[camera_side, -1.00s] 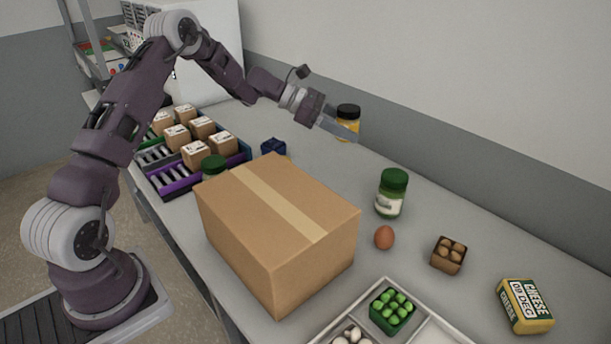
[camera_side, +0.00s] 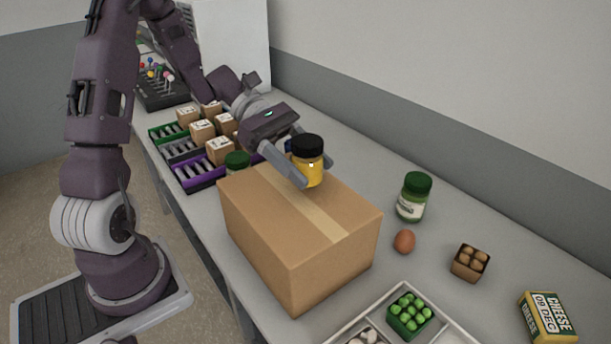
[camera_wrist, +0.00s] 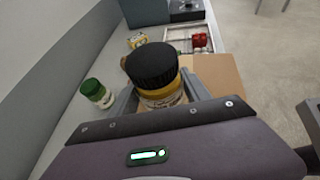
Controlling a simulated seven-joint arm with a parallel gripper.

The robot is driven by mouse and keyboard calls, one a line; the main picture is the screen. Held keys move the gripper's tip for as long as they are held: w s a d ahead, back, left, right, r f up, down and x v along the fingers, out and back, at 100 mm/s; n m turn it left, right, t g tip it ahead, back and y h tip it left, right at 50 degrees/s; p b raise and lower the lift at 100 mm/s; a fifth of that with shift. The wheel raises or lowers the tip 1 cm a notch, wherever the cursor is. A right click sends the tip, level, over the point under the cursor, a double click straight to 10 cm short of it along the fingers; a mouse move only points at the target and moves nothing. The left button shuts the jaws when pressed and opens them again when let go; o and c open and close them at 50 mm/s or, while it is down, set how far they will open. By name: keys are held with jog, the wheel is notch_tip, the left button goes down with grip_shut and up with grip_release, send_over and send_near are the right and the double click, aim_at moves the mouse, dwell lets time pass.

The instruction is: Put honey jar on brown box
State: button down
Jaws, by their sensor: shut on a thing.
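The honey jar (camera_side: 309,170) has a yellow body and a black lid. My gripper (camera_side: 312,172) is shut on it, with a finger on either side, and holds it upright. The brown box (camera_side: 299,252) is a closed carton with a tape strip along its top. In the side view the jar overlaps the far part of the box top; I cannot tell whether its base touches the box. In the wrist view the jar (camera_wrist: 160,90) stands between the fingers, with part of the brown box (camera_wrist: 219,74) behind it. The jar's base is hidden there.
A green-lidded jar (camera_side: 414,197), an egg (camera_side: 404,241), a small egg carton (camera_side: 469,263) and a cheese pack (camera_side: 547,317) stand right of the box. A tray (camera_side: 446,329) is in front. Another green-lidded jar (camera_side: 237,162) and racks of small boxes (camera_side: 202,132) are behind.

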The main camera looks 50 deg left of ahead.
jog(key=shift+f, duration=1)
jog(key=c, duration=0.5)
grip_release()
jog(key=shift+f, duration=0.15)
jog(key=v, duration=1.2)
jog(key=s+d+r+m+g+y, duration=0.2)
jog(key=d+r+m+g, duration=0.1)
jog(key=d+m, duration=0.25)
jog(key=s+d+m+t+y, duration=0.2)
jog(key=s+d+m+y, duration=0.1)
jog(key=s+m+y, duration=0.2)
jog(key=s+d+r+m+t+y, duration=0.1)
jog(key=s+d+m+t+y, duration=0.2)
jog(key=s+m+y, duration=0.2)
jog(key=s+m, duration=0.3)
jog(key=m, duration=0.2)
jog(key=shift+s+d+t, duration=0.3)
jog(key=shift+s, duration=0.05)
